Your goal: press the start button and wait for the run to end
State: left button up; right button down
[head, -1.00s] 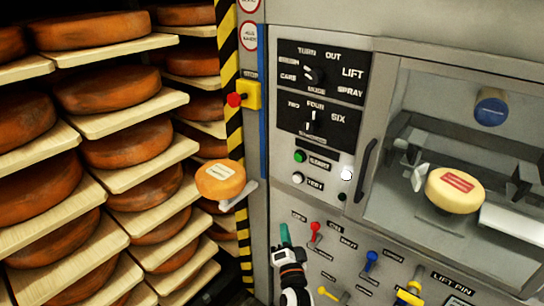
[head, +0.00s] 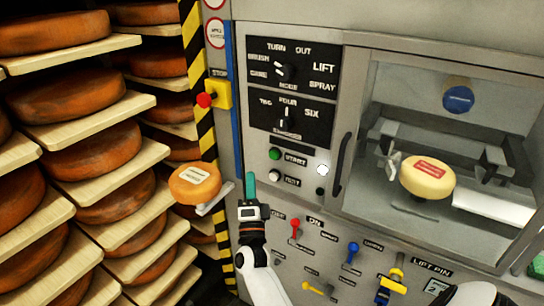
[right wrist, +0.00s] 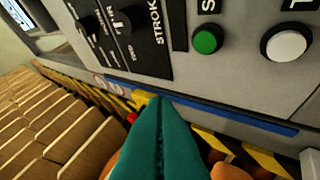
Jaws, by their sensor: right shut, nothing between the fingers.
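The green start button (head: 274,154) is on the control panel beside its START label. It also shows in the right wrist view (right wrist: 207,40), ahead and to the right of my fingertips. My right gripper (head: 250,182) is shut with nothing in its green-tipped fingers, just left of and below the start button in the head view. Its fingers (right wrist: 160,110) show pressed together in the wrist view and are apart from the button. Behind the window a pale cheese wheel (head: 440,186) with a red label sits in the machine. My left gripper is not in view.
A white TEST button (head: 275,175) is below the start button. A red stop button (head: 204,100) on a yellow box is at the left. A small cheese (head: 188,187) rests on a bracket near my right gripper. Shelves of cheese wheels fill the left.

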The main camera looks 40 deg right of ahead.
aim_at(274, 155)
jog(key=w+d+b, duration=0.2)
jog(key=w+d, duration=0.1)
jog(key=d, duration=0.5)
jog(key=shift+w, duration=0.15)
jog(key=shift+d+b, duration=0.1)
jog(key=shift+b, duration=0.3)
dwell(1.6)
jog(key=shift+w+d, duration=0.15)
jog(key=shift+d, duration=0.05)
